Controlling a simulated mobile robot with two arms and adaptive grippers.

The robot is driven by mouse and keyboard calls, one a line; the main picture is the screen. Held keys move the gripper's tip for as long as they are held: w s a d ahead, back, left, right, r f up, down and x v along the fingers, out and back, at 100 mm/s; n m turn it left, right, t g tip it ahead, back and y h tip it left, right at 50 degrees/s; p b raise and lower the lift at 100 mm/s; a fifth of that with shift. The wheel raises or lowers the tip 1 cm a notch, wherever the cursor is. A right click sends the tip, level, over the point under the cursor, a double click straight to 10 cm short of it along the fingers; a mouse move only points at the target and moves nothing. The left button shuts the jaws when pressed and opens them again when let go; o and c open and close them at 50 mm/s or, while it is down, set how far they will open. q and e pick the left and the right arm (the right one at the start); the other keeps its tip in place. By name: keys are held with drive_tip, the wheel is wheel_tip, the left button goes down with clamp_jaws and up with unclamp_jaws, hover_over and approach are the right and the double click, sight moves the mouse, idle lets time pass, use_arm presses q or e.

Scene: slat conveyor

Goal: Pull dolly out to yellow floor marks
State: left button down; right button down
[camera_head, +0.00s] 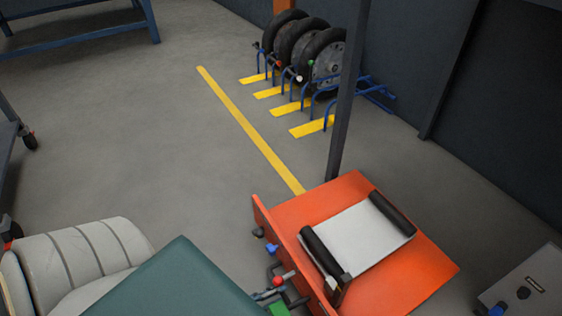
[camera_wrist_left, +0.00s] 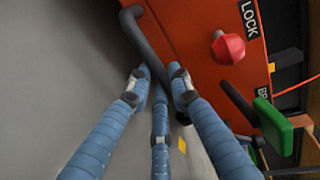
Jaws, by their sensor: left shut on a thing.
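The orange unit (camera_head: 395,285), which looks to be the dolly, stands at the lower right of the head view, with a pale pad and two black rollers on top. Its orange front panel (camera_wrist_left: 195,40) fills the upper middle of the left wrist view, with a red knob (camera_wrist_left: 229,49), a green lever (camera_wrist_left: 273,127) and a "LOCK" label. My left gripper (camera_wrist_left: 158,90) has its blue fingers shut on the dark bar handle (camera_wrist_left: 146,40) of this panel. A long yellow floor line (camera_head: 250,132) and several short yellow bars (camera_head: 312,127) lie beyond the unit. My right gripper is out of view.
A blue rack (camera_head: 375,92) with several dark wheels (camera_head: 328,62) stands by the far wall. A dark post (camera_head: 346,95) rises behind the orange unit. A grey box (camera_head: 530,285) is at the lower right.

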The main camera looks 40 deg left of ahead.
use_arm(q)
drive_tip(key=c, duration=1.6)
unclamp_jaws()
drive_tip(key=shift+o, duration=0.2)
drive_tip(key=v, duration=1.2)
drive_tip(key=shift+s, duration=0.1)
